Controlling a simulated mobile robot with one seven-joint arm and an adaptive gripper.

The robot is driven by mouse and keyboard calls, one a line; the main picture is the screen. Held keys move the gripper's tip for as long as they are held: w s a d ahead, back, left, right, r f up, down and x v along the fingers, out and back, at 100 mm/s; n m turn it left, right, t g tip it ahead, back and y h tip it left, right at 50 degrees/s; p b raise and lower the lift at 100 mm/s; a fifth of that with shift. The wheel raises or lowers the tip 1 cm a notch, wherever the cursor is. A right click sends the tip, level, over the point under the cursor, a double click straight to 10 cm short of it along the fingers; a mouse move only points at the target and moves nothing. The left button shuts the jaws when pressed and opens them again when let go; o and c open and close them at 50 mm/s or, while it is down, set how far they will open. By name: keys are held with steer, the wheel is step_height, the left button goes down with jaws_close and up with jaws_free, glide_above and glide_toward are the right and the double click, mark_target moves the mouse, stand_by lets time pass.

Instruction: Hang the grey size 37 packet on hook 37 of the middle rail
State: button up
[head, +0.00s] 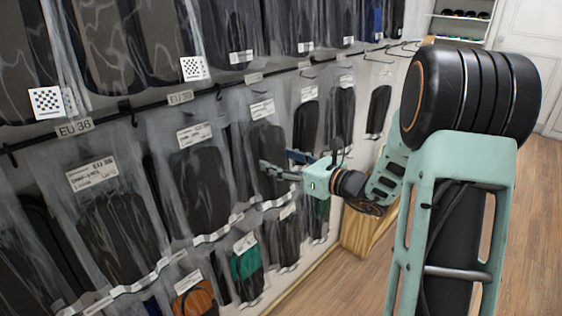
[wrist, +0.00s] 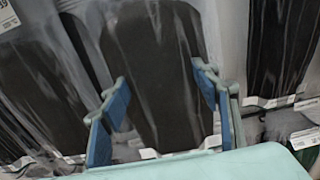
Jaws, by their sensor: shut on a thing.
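My gripper (head: 279,163) reaches the hanging wall of clear packets from the right. Its blue fingers (wrist: 160,84) stand on either side of a clear packet with a dark grey insole (wrist: 155,45), and it is shut on this packet. In the head view the packet (head: 267,140) shows behind the fingers, with a white label near its top. Its size print is too small to read. It is upright among the middle-row packets. I cannot tell whether a hook bears it. The middle rail (head: 150,105) runs above, with tags; EU 36 and EU 39 seem readable, 37 is not.
Packets hang close on both sides, such as the large EU 36 one (head: 105,215) at left. A lower row holds a green packet (head: 246,262) and an orange one (head: 193,297). Bare wooden floor (head: 320,290) lies to the right. Shelves (head: 462,20) stand far back.

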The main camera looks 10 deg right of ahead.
stand_by(0.3)
steer(key=o, duration=1.3)
steer(key=shift+c, duration=0.2)
